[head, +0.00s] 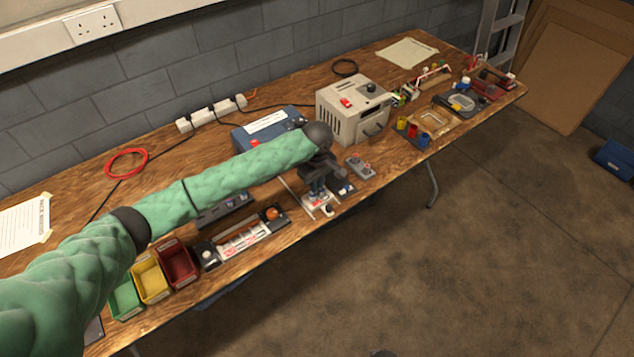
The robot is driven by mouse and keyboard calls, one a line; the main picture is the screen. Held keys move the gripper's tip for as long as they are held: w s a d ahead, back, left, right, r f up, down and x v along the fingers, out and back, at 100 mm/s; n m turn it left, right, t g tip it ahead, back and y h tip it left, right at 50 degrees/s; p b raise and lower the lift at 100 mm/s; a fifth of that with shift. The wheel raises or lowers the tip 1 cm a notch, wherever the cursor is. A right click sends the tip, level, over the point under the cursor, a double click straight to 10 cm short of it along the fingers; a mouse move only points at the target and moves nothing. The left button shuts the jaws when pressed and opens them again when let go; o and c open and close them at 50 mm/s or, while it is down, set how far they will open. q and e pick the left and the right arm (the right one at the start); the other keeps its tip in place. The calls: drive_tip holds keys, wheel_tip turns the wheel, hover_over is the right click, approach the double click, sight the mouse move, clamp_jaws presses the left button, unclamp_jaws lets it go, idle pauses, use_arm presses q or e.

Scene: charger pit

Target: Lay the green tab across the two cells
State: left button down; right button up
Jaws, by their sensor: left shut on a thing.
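My left arm, in a green padded sleeve, reaches in from the left over the bench. Its dark gripper (318,192) points down, low over a small white and red fixture (320,208) near the bench's front edge. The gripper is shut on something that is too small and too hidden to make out. I cannot pick out the green tab or the two cells, and the gripper covers part of the fixture. I cannot tell whether the held thing touches the fixture. My right gripper is not in view.
Left of the fixture lies a tray with a red-marked white panel (243,239). Green (125,301), yellow (151,281) and red (178,262) bins stand further left. Behind are a blue box (262,128) and a beige power unit (345,112). A small grey box (360,167) sits to the right.

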use_arm(q)
drive_tip(key=shift+f, duration=0.1)
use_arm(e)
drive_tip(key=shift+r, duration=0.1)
use_arm(q)
drive_tip(key=c, duration=1.3)
unclamp_jaws()
drive_tip(key=shift+c, duration=0.2)
